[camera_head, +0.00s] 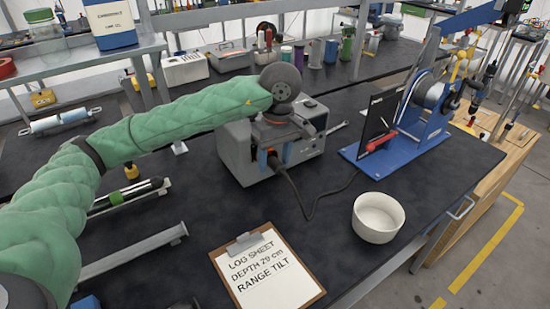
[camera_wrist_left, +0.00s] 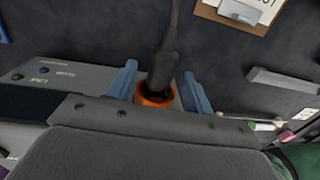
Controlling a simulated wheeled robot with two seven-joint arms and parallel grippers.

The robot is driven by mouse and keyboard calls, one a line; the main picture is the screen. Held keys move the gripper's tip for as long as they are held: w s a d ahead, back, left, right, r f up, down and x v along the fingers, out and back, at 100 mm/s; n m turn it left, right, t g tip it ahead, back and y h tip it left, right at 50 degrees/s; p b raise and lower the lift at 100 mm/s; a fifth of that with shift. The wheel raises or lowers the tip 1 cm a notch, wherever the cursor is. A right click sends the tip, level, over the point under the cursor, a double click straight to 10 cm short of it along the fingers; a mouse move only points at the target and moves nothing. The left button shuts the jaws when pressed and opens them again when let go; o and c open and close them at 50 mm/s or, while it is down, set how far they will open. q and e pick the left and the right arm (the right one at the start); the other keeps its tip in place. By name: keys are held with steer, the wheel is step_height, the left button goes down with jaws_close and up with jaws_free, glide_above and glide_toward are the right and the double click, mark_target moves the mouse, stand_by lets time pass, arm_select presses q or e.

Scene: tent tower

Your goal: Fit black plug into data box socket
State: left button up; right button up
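The black plug (camera_wrist_left: 162,72) stands with its cable at an orange ring (camera_wrist_left: 152,97) on the grey data box (camera_head: 236,153). I take the ring to be the socket's rim; how deep the plug sits is hidden. My left gripper (camera_wrist_left: 160,85) has its two blue fingers on either side of the plug, with narrow gaps between them and the plug, so it looks open. In the head view the plug (camera_head: 275,163) hangs at the box's front below my left wrist, which hides part of the box. My right gripper is not in view.
The cable runs over the dark table to a blue reel stand (camera_head: 408,140) at the right. A white bowl (camera_head: 378,217) and a clipboard (camera_head: 267,270) lie in front of the box. Metal rails (camera_head: 135,250) are at the left. Dark tabletop between the box and clipboard is mostly free.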

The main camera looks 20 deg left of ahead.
arm_select(q)
steer(key=shift+w+d+r+b, duration=0.15)
steer(key=shift+r+b, duration=0.2)
steer(key=shift+r, duration=1.6)
steer(key=shift+w+d+r+b, duration=0.1)
steer(key=shift+r+b, duration=0.25)
steer(key=shift+r, duration=1.6)
